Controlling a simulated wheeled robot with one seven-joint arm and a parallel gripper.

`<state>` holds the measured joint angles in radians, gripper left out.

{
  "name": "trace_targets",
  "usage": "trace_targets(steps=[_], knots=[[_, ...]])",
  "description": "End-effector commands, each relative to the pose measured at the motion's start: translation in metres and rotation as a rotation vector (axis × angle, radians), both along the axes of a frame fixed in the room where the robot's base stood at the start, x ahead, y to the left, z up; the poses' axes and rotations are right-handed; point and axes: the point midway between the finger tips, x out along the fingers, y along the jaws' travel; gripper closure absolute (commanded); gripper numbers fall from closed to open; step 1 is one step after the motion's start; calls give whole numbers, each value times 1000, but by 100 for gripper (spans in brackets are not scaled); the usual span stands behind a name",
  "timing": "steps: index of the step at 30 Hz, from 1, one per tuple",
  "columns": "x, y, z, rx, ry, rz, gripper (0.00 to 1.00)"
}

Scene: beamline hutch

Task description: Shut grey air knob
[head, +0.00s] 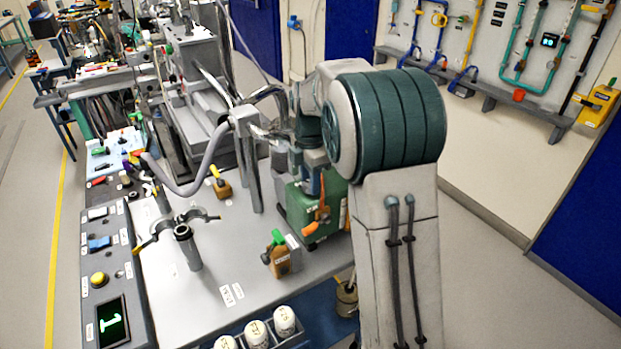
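I cannot pick out a grey air knob with certainty in the head view. Small brown valve-like blocks stand on the grey bench (185,315): one with a yellow handle (219,180) and one with a green top (278,254). A green box (298,212) with an orange lever (320,213) sits beside my arm. My arm rises at the right and bends over toward the bench. My gripper (314,168) seems to be at its far end, close to the green box. Its fingers are too small and hidden to read.
A control strip with a yellow button (99,280) and a green display (112,322) runs along the bench's left side. A clamp stand (187,246) rises from the bench. White-capped bottles (256,334) stand at the front. A pipe panel (500,45) is on the back wall. The right floor is clear.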

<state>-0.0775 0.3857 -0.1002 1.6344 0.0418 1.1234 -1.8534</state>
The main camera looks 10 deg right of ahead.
Motion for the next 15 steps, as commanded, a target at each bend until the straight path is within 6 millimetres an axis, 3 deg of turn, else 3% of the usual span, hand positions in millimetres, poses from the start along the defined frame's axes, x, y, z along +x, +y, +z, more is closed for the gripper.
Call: trace_targets(steps=[8, 15], knots=[[0, 0, 0, 0, 0, -39, 88], [0, -1, 1, -1, -1, -177, 88]])
